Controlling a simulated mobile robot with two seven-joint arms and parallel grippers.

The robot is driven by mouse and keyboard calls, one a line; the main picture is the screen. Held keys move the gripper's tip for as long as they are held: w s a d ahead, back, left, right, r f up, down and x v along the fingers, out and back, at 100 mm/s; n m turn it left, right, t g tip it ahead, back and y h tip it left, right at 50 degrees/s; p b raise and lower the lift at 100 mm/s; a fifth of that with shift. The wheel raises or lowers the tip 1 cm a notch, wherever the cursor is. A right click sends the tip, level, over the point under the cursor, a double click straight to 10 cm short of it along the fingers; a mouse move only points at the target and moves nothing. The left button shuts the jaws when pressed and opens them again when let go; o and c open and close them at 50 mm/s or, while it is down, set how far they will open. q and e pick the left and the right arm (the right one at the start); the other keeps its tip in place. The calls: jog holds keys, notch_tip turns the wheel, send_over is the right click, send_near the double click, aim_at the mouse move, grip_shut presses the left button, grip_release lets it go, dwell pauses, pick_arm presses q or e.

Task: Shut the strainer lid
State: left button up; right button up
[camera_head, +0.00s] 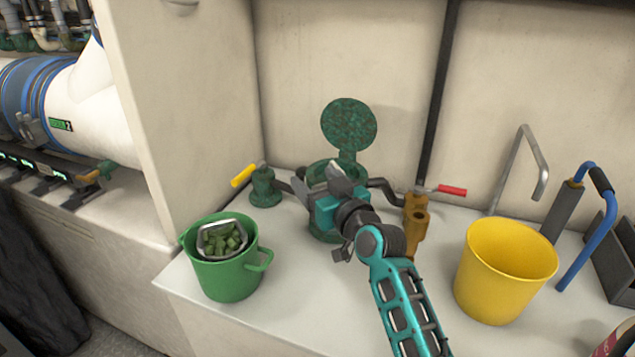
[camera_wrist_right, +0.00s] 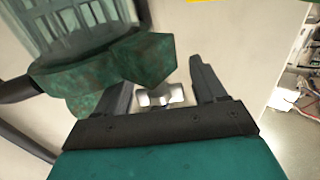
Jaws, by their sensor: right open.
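The strainer lid (camera_head: 349,123) is a round, mottled green disc. It stands open and upright behind the strainer (camera_head: 321,170), joined to it by a short arm. My right gripper (camera_head: 318,182) is in front of the strainer and covers much of its body. In the right wrist view the strainer body (camera_wrist_right: 75,72) fills the upper left, with a blocky green lug near the fingers. The right gripper (camera_wrist_right: 162,78) is open there; a small pale metal piece shows between its fingers. Whether the fingers touch the strainer I cannot tell. The left gripper is not in view.
A green bucket (camera_head: 228,277) with a basket of green pieces stands at left. A yellow-handled valve (camera_head: 264,188) and a brass valve with red handle (camera_head: 415,218) flank the strainer. A yellow bucket (camera_head: 483,290) and a blue-handled tool (camera_head: 580,245) are at right.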

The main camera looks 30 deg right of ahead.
jog(key=shift+c, duration=0.5)
grip_shut()
jog(key=shift+r+p, duration=0.1)
jog(key=shift+p, duration=0.55)
jog(key=shift+o, duration=0.5)
grip_release()
jog(key=s+p, duration=0.1)
jog(key=s, duration=1.2)
jog(key=shift+d, duration=0.35)
